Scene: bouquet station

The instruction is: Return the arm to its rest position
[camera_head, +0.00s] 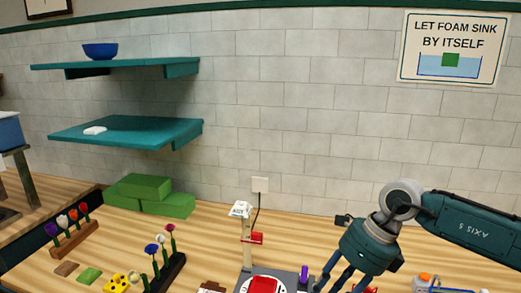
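My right arm (468,222) comes in from the right and bends down over the wooden table. My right gripper (346,282) points down at the bottom edge of the view, to the right of a device with a red part. Its fingers look spread, but their tips are cut off by the frame, so I cannot tell what is between them. My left arm and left gripper are not in view.
A grey device with a red part (263,286) and a post (246,250) stands beside the gripper. Flower racks (75,238) (168,270) and green blocks (150,190) are at left. Teal shelves (130,132) hang on the wall. An orange-topped item (426,279) lies at right.

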